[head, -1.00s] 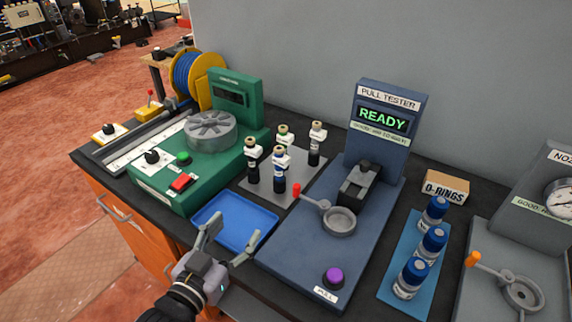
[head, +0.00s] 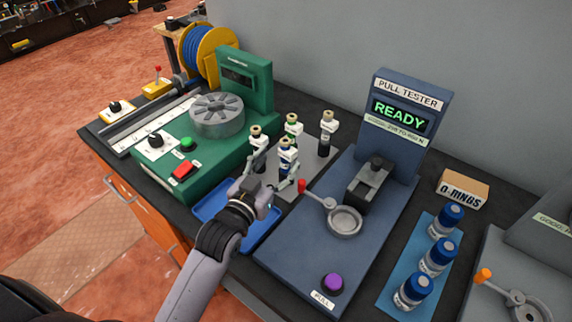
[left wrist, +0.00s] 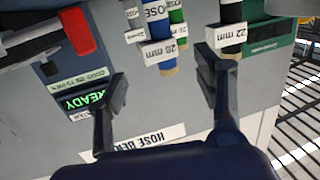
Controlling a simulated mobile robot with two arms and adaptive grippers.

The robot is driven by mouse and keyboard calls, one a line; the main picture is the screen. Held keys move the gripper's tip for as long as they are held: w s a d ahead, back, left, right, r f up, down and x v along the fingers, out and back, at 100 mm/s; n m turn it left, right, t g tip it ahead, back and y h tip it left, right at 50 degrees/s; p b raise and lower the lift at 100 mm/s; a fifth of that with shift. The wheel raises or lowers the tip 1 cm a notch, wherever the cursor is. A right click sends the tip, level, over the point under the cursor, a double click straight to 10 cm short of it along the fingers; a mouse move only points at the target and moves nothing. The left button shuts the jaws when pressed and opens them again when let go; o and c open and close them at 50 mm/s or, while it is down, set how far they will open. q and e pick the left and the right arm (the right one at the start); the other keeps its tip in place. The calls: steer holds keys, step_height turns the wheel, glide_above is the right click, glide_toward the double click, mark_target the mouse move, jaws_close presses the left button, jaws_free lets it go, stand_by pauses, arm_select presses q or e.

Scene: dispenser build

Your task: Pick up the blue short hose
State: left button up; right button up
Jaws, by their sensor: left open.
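The blue short hose (head: 286,158) stands upright among several short hoses on a grey mat, with a tan top end and a white label. In the left wrist view the blue hose (left wrist: 166,52) shows its label and tip, between the finger lines in the picture. My left gripper (head: 270,176) is open and empty, just in front of the hoses; its fingers also show in the left wrist view (left wrist: 160,80). I cannot tell whether a finger touches the hose. My right gripper is not in view.
The blue tray (head: 208,212) lies under my arm. The pull tester (head: 290,240) stands on the right, the green machine (head: 165,182) on the left.

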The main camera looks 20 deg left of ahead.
mark_target(286, 149)
arm_select(q)
steer(key=shift+w+d+r, duration=0.1)
steer(key=shift+w, duration=0.45)
steer(key=w, duration=0.1)
steer(key=w+p, duration=0.1)
steer(key=w, duration=0.2)
steer(key=shift+w+d, duration=0.25)
steer(key=shift+d, duration=0.1)
steer(key=shift+w, duration=0.25)
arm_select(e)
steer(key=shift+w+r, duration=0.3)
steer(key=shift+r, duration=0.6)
arm_select(q)
steer(key=shift+s, duration=0.1)
steer(key=shift+c, duration=0.2)
jaws_close()
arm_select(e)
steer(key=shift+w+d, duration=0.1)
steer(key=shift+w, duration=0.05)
